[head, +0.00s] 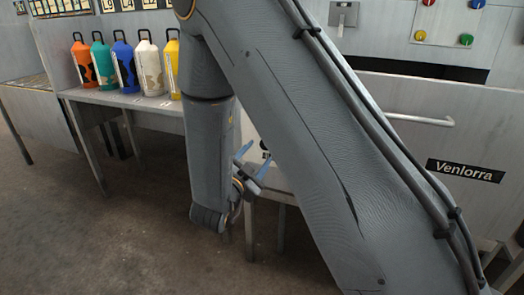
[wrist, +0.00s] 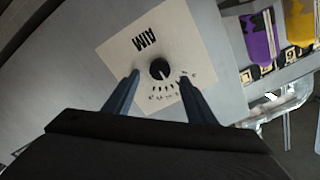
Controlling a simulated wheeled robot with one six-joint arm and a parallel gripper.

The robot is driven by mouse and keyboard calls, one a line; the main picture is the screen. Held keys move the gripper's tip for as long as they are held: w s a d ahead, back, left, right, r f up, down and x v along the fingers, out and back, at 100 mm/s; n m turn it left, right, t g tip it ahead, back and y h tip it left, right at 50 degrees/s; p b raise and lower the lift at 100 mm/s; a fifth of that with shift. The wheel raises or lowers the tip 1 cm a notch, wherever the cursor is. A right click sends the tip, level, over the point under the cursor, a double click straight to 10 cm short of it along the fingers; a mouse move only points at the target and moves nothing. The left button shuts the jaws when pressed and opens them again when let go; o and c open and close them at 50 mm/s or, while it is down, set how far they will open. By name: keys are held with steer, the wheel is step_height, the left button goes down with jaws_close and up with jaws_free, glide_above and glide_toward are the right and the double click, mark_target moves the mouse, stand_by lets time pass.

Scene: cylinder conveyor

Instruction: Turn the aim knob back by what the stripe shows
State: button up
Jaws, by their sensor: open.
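The aim knob (wrist: 159,69) is a small round black knob with a pale pointer line, on a cream plate (wrist: 115,65) marked AIM. The plate appears upside down in the wrist view, with a dial scale beside the knob. The pointer lies toward the scale, but its exact reading is too small to tell. My gripper (wrist: 160,78) is open, with one blue finger on each side of the knob; contact cannot be told. In the head view my gripper (head: 253,158) is partly behind my arm, and the knob cannot be made out clearly. I cannot identify the stripe.
Several capped cylinders, including orange (head: 82,64), teal (head: 103,62), blue (head: 124,64), white (head: 149,66) and yellow (head: 172,65), stand on a grey bench (head: 110,98) at left. A panel with a handle (head: 420,119) and a Venlorra sign (head: 465,170) is at right. Floor at left is clear.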

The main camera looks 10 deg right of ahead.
mark_target(262, 148)
steer(key=shift+x, duration=2.45)
steer(key=c, duration=1)
steer(key=shift+c, duration=0.2)
steer(key=shift+n, duration=0.4)
steer(key=n+p, duration=0.2)
steer(key=shift+r+p, duration=0.1)
steer(key=shift+p, duration=0.2)
steer(key=shift+n+p, duration=0.95)
steer(key=shift+n, duration=0.55)
